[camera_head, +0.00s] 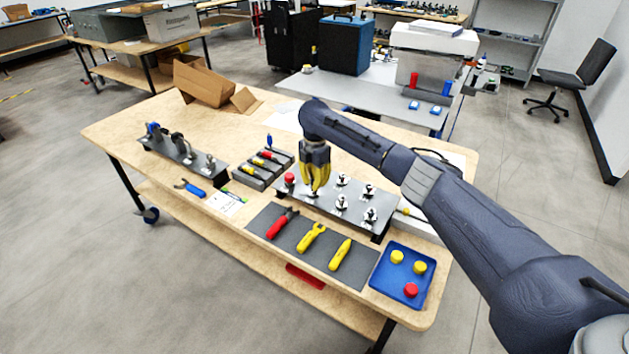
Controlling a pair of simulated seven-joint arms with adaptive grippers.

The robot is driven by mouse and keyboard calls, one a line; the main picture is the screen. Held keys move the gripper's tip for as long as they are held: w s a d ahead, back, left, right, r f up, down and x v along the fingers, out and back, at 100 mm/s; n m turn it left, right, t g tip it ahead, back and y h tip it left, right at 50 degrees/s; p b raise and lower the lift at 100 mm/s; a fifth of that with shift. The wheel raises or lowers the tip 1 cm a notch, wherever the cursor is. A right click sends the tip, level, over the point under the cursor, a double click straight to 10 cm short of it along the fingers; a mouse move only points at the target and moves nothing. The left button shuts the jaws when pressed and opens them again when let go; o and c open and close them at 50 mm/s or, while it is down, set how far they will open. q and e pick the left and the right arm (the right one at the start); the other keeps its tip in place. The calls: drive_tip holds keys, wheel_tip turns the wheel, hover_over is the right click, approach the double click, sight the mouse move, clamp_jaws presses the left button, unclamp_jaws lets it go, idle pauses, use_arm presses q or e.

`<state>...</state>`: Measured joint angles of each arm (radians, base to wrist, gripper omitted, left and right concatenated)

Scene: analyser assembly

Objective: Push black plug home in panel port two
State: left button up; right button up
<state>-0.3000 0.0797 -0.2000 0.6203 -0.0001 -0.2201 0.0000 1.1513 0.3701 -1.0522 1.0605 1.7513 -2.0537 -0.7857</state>
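The grey panel (326,210) lies in the middle of the wooden table. Several small silver and black fittings stand on it, such as one fitting (371,216) at its front right. My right gripper (314,190) points down over the panel's left part. Its yellow fingers are close together, with their tips at or just above a small fitting there. The fingers hide most of that spot, so I cannot tell whether they grip anything. I cannot make out the black plug or the port numbers. My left gripper is not in view.
A red knob (289,179) stands left of the fingers. A dark rack (210,172) with connectors is further left. A grey mat (262,222) with tools and a blue tray (383,277) with coloured caps lie in front. A cardboard box (203,82) is behind.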

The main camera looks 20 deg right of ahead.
drive_tip(key=o, duration=0.4)
drive_tip(key=shift+r, duration=6.05)
drive_tip(key=shift+w, duration=0.1)
